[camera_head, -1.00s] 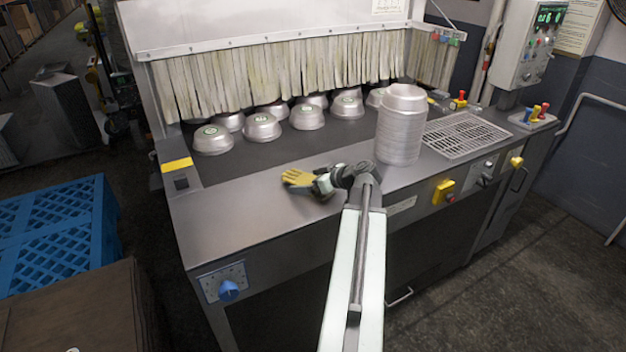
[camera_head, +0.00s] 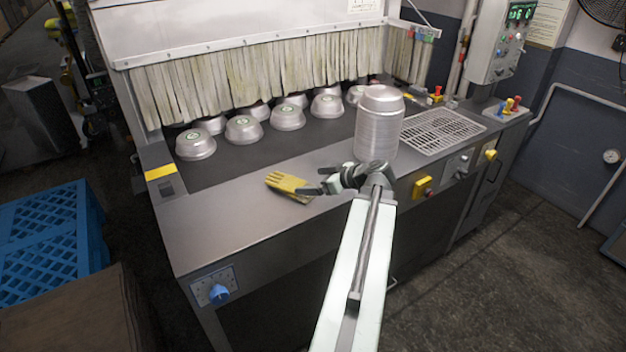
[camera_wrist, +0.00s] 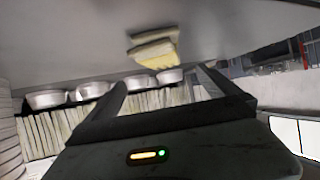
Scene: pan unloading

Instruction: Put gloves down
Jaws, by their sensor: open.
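The yellow gloves (camera_head: 289,186) lie flat on the metal counter (camera_head: 240,212) near its front edge, left of the stack of pans. They also show in the wrist view (camera_wrist: 154,50), beyond the fingers and apart from them. My gripper (camera_head: 318,182) is just right of the gloves in the head view, with its fingers pointing left toward them. The fingers are spread and nothing is between them; they also show in the wrist view (camera_wrist: 163,84).
A tall stack of metal pans (camera_head: 378,125) stands close behind my gripper. Several upturned pans (camera_head: 244,129) sit on the dark belt before a strip curtain (camera_head: 255,72). A metal grate (camera_head: 440,132) is at right. The counter's front left is clear.

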